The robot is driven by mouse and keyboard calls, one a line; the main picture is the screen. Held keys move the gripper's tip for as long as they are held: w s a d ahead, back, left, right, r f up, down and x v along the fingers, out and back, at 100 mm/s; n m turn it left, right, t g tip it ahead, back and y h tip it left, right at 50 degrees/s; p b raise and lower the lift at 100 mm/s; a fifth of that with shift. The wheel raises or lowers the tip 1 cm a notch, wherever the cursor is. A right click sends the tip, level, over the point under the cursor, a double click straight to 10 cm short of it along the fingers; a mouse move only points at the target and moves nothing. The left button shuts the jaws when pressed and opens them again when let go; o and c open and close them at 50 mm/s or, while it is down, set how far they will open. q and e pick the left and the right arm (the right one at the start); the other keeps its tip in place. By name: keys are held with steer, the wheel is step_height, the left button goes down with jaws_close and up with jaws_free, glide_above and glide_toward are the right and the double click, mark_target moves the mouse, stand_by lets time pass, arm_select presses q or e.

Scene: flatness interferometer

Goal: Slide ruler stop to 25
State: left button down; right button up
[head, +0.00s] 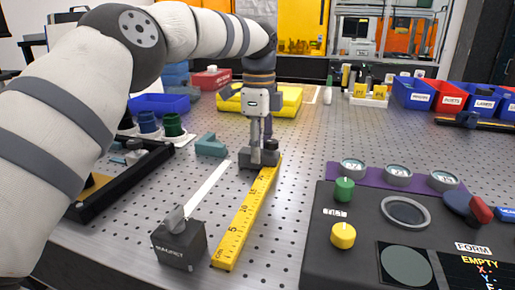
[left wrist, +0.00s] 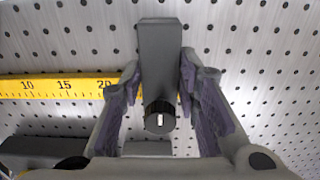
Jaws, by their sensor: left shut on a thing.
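The ruler stop (head: 257,159) is a dark grey block with a black knob, at the far end of the yellow ruler (head: 245,217). My left gripper (head: 262,138) comes down over it and is shut on it. In the left wrist view the stop (left wrist: 159,48) lies between my two fingers, with its knob toward the wrist. The ruler (left wrist: 60,87) runs in from the left, showing 10, 15 and 20. The stop is past the 20 mark; the figure at the stop itself is hidden by the finger and block. My right gripper is not in view.
A dark block (head: 180,245) with a white strip stands left of the ruler's near end. A control console (head: 345,265) with knobs is on the right. A small teal part (head: 211,145) lies left of the stop. The perforated table (head: 305,160) is bare right of the stop.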

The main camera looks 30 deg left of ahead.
arm_select(q)
steer(key=shift+w+a, duration=0.1)
steer(key=shift+w, duration=0.2)
steer(key=shift+s, duration=0.1)
steer(key=c, duration=1.2)
jaws_free()
step_height(320, 180, up, 8)
steer(key=shift+f, duration=0.25)
